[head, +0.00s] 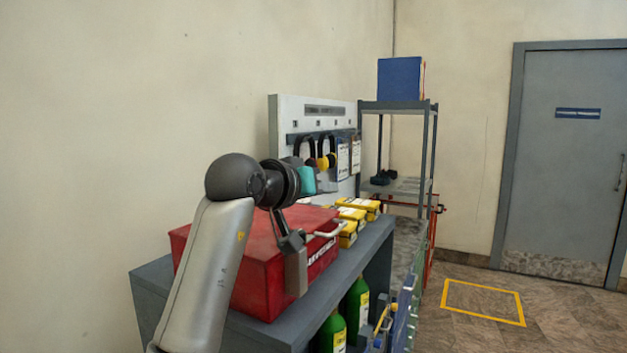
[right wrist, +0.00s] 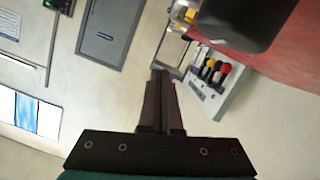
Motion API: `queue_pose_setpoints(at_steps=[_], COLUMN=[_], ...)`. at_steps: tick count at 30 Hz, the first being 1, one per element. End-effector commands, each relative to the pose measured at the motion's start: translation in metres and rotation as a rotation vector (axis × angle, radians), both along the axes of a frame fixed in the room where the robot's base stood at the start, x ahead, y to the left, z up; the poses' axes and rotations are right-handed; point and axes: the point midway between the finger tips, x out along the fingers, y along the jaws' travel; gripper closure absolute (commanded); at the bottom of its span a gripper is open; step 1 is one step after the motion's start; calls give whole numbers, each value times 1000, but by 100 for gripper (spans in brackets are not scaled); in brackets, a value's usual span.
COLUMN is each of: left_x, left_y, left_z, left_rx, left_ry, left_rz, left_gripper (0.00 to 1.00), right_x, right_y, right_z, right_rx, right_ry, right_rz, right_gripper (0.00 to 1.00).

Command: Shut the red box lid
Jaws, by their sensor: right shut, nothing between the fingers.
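The red box (head: 250,275) stands on a grey bench, with white lettering on its front. Its red lid (head: 285,228) lies down over the box; I cannot tell whether it is fully shut, as my right arm hides part of it. A pale handle (head: 331,230) sticks out at the front of the lid. My right gripper (head: 297,278) hangs in front of the box, pointing down, close to the front face; contact cannot be told. In the right wrist view its fingers (right wrist: 160,98) are together and empty, with a red surface at the upper right. My left gripper is not in view.
The grey bench (head: 260,338) has several yellow boxes (head: 355,209) beyond the red box and green bottles (head: 357,305) below. A panel with ear defenders (head: 309,150) stands behind. A shelf rack (head: 432,150) is farther back. The floor at right, with a yellow outline (head: 484,285), is clear.

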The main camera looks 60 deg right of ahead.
Motion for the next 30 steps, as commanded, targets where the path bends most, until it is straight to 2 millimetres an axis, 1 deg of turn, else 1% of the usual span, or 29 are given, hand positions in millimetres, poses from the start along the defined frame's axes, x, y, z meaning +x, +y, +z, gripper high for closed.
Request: queue_pose_setpoints(at_steps=[1, 2, 4, 9, 12, 15, 21, 30], left_x=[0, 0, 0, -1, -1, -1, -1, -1], left_y=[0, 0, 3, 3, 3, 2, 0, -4], left_z=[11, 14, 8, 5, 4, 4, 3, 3], left_rx=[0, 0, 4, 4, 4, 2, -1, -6], left_ry=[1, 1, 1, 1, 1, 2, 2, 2], left_rz=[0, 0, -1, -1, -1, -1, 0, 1], left_gripper=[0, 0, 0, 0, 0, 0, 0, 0], right_x=[1, 2, 3, 1, 0, -1, -2, -2], right_y=[-3, -4, 15, 54, 71, 84, 94, 94], right_z=[11, 14, 13, 20, 25, 28, 31, 31], right_rx=[1, 1, 0, 2, 1, 2, 1, 1], right_ry=[-1, -1, -4, -3, -3, -2, -1, -1], right_rz=[-1, 0, 8, 7, 5, 4, 2, 2], right_gripper=[100, 100, 100, 100, 100, 100, 100, 100])
